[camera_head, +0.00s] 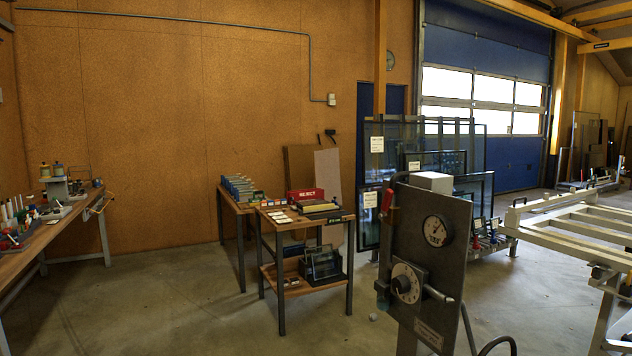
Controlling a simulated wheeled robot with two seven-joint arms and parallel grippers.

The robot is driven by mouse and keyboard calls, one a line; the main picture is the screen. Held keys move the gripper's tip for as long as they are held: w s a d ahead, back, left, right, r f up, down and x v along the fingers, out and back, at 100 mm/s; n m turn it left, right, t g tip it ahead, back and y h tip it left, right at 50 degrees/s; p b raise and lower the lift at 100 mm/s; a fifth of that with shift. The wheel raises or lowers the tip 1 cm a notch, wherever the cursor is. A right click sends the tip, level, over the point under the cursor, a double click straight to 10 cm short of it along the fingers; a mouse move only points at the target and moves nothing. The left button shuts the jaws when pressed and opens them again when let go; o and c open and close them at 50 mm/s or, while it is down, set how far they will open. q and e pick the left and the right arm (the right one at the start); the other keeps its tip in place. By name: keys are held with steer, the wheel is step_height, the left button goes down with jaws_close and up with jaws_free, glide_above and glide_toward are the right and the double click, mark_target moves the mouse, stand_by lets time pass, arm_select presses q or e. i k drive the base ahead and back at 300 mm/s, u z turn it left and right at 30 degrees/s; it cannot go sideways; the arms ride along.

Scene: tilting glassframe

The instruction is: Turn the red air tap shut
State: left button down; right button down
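A dark upright control panel (447,205) stands on a post in the right-centre foreground. On its left edge is a red part (388,199), which looks like a lever handle standing roughly upright beside a dark pipe. The panel carries a round pressure gauge (437,230) and a white dial (406,283) with a rod handle. Neither of my grippers is in view.
A white box (431,181) sits behind the panel top. A black hose (497,345) curves out at lower right. A pale roller frame (575,225) stands at right. A wooden trolley (305,223) with a red "REJECT" bin (305,195) stands left. Open concrete floor (190,305) lies left of the panel.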

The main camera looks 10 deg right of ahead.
mark_target(386, 203)
steer(key=u, duration=0.25)
steer(key=i, duration=0.9)
steer(key=z, duration=0.25)
